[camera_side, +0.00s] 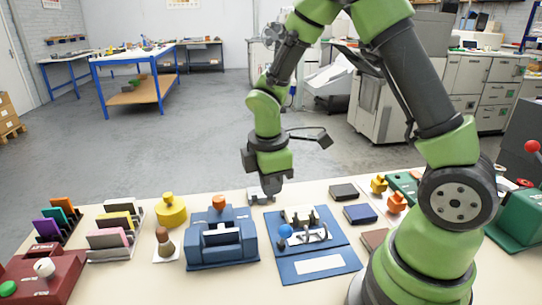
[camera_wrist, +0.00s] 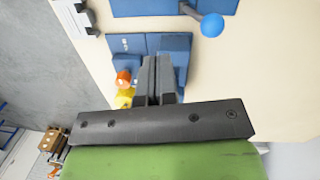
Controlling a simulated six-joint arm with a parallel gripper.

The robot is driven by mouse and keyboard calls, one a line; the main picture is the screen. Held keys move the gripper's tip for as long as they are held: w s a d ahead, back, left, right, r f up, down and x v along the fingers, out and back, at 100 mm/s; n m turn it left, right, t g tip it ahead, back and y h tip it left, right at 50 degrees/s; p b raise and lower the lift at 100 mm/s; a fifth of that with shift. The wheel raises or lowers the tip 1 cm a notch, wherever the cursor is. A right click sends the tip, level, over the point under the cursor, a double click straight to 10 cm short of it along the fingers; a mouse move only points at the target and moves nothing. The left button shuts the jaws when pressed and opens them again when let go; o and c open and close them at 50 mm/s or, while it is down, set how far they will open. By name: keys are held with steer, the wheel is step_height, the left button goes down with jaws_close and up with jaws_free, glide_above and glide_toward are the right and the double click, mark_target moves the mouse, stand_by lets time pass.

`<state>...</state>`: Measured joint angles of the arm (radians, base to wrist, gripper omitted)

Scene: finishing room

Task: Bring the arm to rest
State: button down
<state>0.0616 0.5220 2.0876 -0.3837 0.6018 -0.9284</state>
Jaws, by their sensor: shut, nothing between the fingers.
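My gripper (camera_side: 272,187) hangs from the green and black arm over the far side of the bench, pointing down. In the wrist view its two dark fingers (camera_wrist: 157,62) are together with nothing between them. In the side view its tips are above or just behind a small grey-white item (camera_side: 261,196), and I cannot tell whether they touch it. A blue machine with an orange knob (camera_side: 219,202) stands to its left. A blue mat (camera_side: 340,263) with a blue ball-tipped lever (camera_side: 285,231) lies in front, to its right.
The bench (camera_side: 165,278) also holds racks of coloured cards (camera_side: 113,238), a yellow knob (camera_side: 170,209), a brown stamp (camera_side: 165,243), a dark red box (camera_side: 45,275), dark and blue pads (camera_side: 360,214), and orange knobs (camera_side: 397,202). The air above the bench's left part is clear.

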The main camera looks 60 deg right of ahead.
steer(key=s+a+r+m+t+y, duration=0.1)
steer(key=s+a+r+m+t, duration=0.2)
steer(key=s+r+m, duration=0.3)
steer(key=s+a+r+m+t+y, duration=0.2)
steer(key=s+r+m, duration=0.5)
steer(key=r, duration=0.4)
steer(key=shift+s+a+r+m+t, duration=0.15)
steer(key=shift+a+r+m+t, duration=0.2)
steer(key=shift+a+m+t, duration=0.55)
